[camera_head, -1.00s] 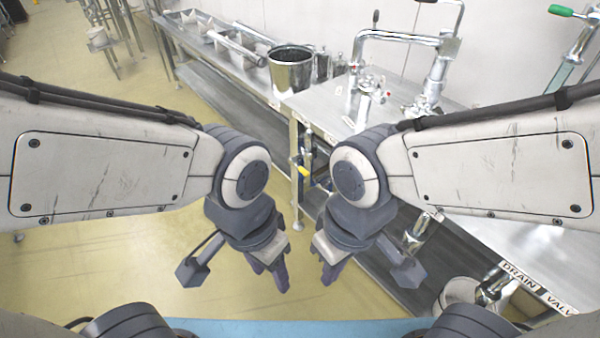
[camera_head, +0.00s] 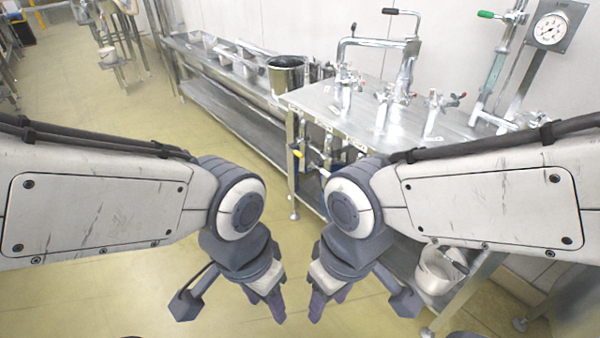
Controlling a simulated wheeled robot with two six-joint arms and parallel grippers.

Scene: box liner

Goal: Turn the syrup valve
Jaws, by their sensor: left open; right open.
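Several chrome valves stand on the steel table (camera_head: 400,121) at the right, and I cannot read which is the syrup valve. One tall pipe has a black-handled lever (camera_head: 401,12). Small taps with red handles stand in front, such as the right one (camera_head: 436,112). A green-handled lever (camera_head: 487,15) tops a slanted pipe at the far right. A yellow handle (camera_head: 296,153) sits under the table's left edge. My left gripper (camera_head: 268,302) and my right gripper (camera_head: 327,304) hang open and empty, side by side, in front of the table and apart from all valves.
A pressure gauge (camera_head: 550,29) stands at the far right. A steel pot (camera_head: 286,74) and a long low bench (camera_head: 225,83) are left of the table. A white bucket (camera_head: 436,270) is under the table's right side. Open yellowish floor (camera_head: 90,160) lies to the left.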

